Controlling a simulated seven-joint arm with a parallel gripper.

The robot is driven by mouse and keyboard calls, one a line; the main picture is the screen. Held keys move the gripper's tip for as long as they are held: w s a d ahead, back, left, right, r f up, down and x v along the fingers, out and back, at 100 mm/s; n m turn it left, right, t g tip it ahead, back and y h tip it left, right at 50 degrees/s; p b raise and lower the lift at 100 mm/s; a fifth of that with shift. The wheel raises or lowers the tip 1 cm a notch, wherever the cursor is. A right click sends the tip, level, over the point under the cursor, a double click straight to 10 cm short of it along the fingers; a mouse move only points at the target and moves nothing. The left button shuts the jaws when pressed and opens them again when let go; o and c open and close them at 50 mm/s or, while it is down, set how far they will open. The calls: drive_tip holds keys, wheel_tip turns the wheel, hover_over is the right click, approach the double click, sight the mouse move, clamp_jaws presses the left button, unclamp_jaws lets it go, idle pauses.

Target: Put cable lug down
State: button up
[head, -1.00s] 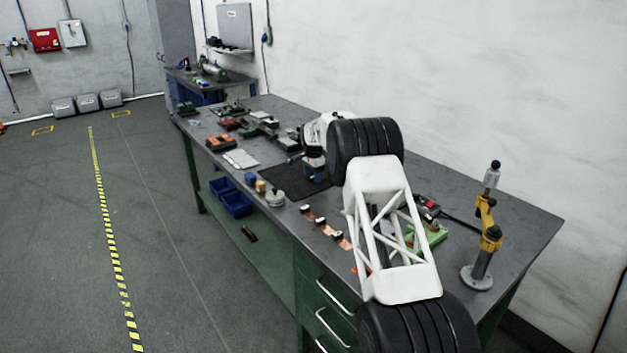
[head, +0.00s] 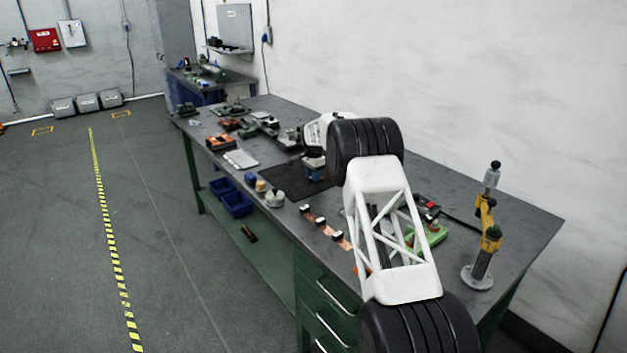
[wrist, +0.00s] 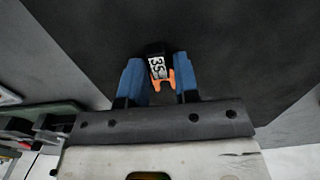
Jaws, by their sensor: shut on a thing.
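In the wrist view, the cable lug (wrist: 158,68) is a small piece with a black end, a white label reading 35 and an orange forked end. It sits between the blue fingers of my gripper (wrist: 159,78), which is shut on it. Below it is a plain dark surface; I cannot tell whether the lug touches it. In the head view, my gripper (head: 314,168) is over the right part of the black mat (head: 285,180) on the bench. The lug cannot be made out there, and my arm covers part of the area.
Several small pieces on copper-coloured strips (head: 320,221) lie along the bench's front edge. Round containers (head: 274,198) and a white pad (head: 240,159) are left of them. A yellow and grey stand (head: 484,250) is at right. The mat's left part is clear.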

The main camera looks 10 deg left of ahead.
drive_tip(key=shift+r, duration=0.1)
drive_tip(key=shift+r, duration=1.5)
drive_tip(key=shift+s+r, duration=0.1)
drive_tip(key=shift+r, duration=0.1)
drive_tip(key=shift+s+d+r, duration=0.25)
drive_tip(key=shift+s+d, duration=0.55)
drive_tip(key=shift+s, duration=1.7)
drive_tip(key=shift+s+d+r, duration=0.2)
drive_tip(key=shift+s+d, duration=0.6)
drive_tip(key=shift+s, duration=1.7)
drive_tip(key=shift+s+d+r, duration=0.25)
drive_tip(key=shift+s+d, duration=0.55)
drive_tip(key=shift+s, duration=1.7)
drive_tip(key=shift+s, duration=0.1)
drive_tip(key=s+d, duration=0.8)
drive_tip(key=s, duration=0.1)
drive_tip(key=s+d+r, duration=0.1)
drive_tip(key=s+d, duration=0.3)
drive_tip(key=s, duration=0.1)
drive_tip(key=shift+s+d+r, duration=0.1)
drive_tip(key=shift+s+d, duration=0.15)
drive_tip(key=shift+d, duration=0.1)
drive_tip(key=s+d, duration=0.2)
drive_tip(key=s, duration=0.3)
drive_tip(key=s+d, duration=0.3)
drive_tip(key=s, duration=0.2)
drive_tip(key=s+d, duration=0.3)
drive_tip(key=s, duration=0.1)
drive_tip(key=shift+s+d+f, duration=0.15)
drive_tip(key=shift+s+f, duration=0.25)
